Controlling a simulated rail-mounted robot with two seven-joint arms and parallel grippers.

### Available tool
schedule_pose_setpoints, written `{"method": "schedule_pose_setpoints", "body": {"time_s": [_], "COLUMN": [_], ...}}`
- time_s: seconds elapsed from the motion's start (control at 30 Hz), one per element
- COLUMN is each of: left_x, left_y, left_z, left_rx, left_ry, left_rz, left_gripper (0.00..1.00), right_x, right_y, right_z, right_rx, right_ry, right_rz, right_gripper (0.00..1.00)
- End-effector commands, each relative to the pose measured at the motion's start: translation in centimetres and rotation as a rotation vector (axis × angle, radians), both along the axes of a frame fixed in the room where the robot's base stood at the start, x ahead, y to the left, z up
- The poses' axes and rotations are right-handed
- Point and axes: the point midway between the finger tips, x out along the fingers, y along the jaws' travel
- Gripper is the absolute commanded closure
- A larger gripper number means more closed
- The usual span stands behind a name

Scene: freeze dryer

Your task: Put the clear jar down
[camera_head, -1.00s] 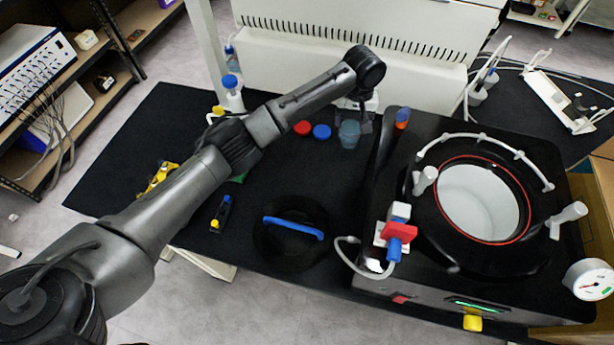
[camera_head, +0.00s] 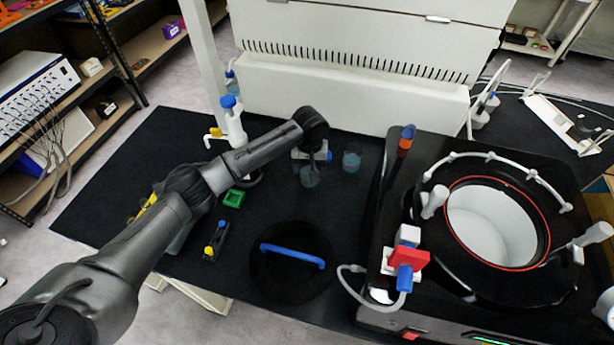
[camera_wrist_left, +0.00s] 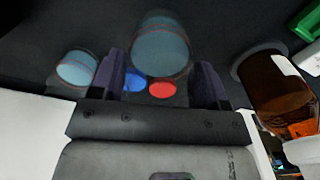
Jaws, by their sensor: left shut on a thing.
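My left gripper (camera_head: 312,157) is shut on a clear bluish jar (camera_head: 309,177) over the back middle of the black table. In the left wrist view the held jar (camera_wrist_left: 160,47) shows between the two fingers (camera_wrist_left: 160,80). I cannot tell whether its base touches the table. A second clear jar (camera_head: 352,162) stands just to the right, apart from it; it also shows in the wrist view (camera_wrist_left: 77,68). A blue cap (camera_wrist_left: 133,81) and a red cap (camera_wrist_left: 162,89) lie near the held jar in the wrist view. My right gripper is not in view.
The freeze dryer (camera_head: 462,290) with its open white chamber stands right. A black round lid with a blue handle (camera_head: 292,255) lies in front. A brown bottle (camera_wrist_left: 275,85) is close to one finger. A green block (camera_head: 234,198) and a blue-topped dispenser (camera_head: 232,120) are left.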

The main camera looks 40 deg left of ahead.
Motion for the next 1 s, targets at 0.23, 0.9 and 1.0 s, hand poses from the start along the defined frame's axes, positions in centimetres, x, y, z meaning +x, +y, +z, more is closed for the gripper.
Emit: {"method": "schedule_pose_setpoints", "body": {"time_s": [0.23, 0.9, 1.0], "left_x": [-0.4, -0.4, -0.4], "left_y": [0.6, 0.5, 0.6], "left_z": [-0.6, -4.4, -4.7], "left_rx": [-0.001, 0.0, 0.0], "left_ry": [-0.002, -0.001, 0.0], "left_rz": [0.0, 0.0, 0.0], "left_gripper": [0.62, 0.62, 0.62], "right_x": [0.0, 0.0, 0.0], "right_y": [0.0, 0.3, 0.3], "right_z": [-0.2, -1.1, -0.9], "right_rx": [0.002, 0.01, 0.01], "right_ry": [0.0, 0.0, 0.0], "right_rz": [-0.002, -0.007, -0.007], "right_gripper": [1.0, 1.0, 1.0]}}
